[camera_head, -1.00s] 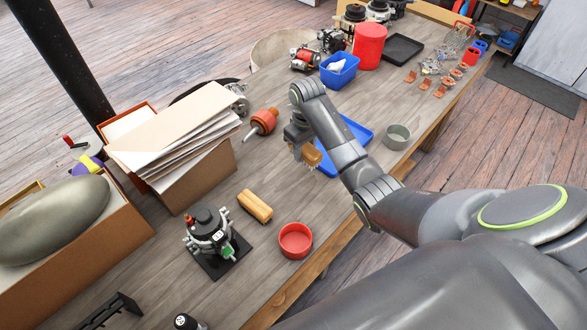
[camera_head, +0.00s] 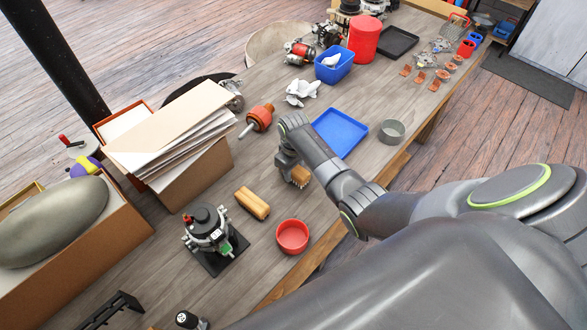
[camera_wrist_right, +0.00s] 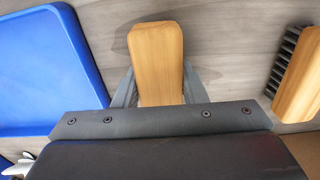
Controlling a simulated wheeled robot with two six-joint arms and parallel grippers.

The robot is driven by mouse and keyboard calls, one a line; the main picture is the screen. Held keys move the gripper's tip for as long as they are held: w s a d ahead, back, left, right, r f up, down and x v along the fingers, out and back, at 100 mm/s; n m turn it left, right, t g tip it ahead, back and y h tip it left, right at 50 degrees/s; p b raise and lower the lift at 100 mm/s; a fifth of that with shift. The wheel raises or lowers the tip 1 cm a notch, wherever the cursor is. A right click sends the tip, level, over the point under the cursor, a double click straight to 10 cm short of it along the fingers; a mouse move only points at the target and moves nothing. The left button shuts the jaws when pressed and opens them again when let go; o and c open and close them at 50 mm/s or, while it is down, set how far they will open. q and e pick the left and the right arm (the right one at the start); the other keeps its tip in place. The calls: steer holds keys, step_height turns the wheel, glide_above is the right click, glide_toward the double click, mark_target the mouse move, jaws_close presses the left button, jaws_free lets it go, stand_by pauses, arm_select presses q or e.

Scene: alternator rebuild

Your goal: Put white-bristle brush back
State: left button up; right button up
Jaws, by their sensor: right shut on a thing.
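My right gripper (camera_head: 293,172) is shut on a wooden-backed brush (camera_head: 300,177). Pale bristles seem to show along its lower edge in the head view. In the right wrist view the brush (camera_wrist_right: 156,60) sits between the fingers with its wooden back up; its bristles are hidden there. The gripper holds it over the table between the blue tray and a second wooden brush (camera_head: 252,203). That second brush lies on the table and shows dark bristles in the right wrist view (camera_wrist_right: 298,75). My left gripper is not in view.
The flat blue tray (camera_head: 341,133) looks empty. A red bowl (camera_head: 292,236), a grey bowl (camera_head: 392,131), an alternator on a black stand (camera_head: 207,230) and an orange-handled tool (camera_head: 259,117) stand around. Bare table surrounds the held brush.

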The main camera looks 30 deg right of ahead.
steer(key=o, duration=0.9)
steer(key=shift+o, duration=0.2)
steer(key=shift+r, duration=0.5)
step_height(320, 180, up, 11)
